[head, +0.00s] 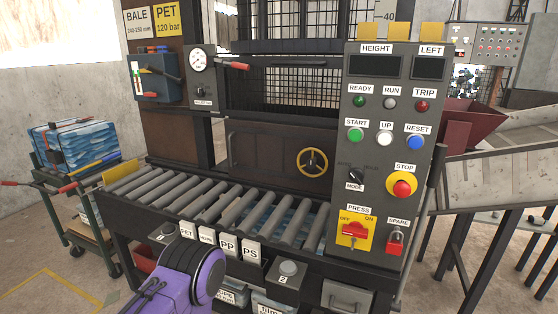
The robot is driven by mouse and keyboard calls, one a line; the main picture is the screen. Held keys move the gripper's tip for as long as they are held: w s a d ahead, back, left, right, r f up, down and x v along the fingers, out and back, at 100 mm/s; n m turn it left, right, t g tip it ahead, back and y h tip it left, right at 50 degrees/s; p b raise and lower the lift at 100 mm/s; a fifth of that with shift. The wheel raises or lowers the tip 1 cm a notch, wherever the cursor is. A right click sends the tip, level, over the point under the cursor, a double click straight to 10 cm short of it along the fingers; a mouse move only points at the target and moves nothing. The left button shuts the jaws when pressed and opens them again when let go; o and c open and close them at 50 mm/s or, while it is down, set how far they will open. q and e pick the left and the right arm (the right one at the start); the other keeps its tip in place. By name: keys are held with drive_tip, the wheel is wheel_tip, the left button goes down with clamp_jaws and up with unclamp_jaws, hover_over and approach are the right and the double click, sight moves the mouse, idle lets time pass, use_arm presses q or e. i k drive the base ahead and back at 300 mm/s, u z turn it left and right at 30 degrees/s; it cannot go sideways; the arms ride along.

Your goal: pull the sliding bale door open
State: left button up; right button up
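The bale door (262,150) is a dark brown panel low in the press frame, behind the roller conveyor. It has a yellow handwheel (312,162) on its right part and a dark upright bar handle (231,150) at its left edge. A purple link of my arm shows at the bottom, left of the middle, in front of the conveyor. Neither gripper shows in the head view.
The roller conveyor (232,207) runs across in front of the door. The control panel (386,150) stands close on the right. A red-handled lever (236,66) sticks out beside the gauge. A loaded cart (80,150) stands at left, with open floor in front.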

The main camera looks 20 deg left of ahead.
sight(257, 151)
drive_tip(key=u, duration=2.6)
drive_tip(key=i, duration=2.35)
drive_tip(key=z, duration=2.8)
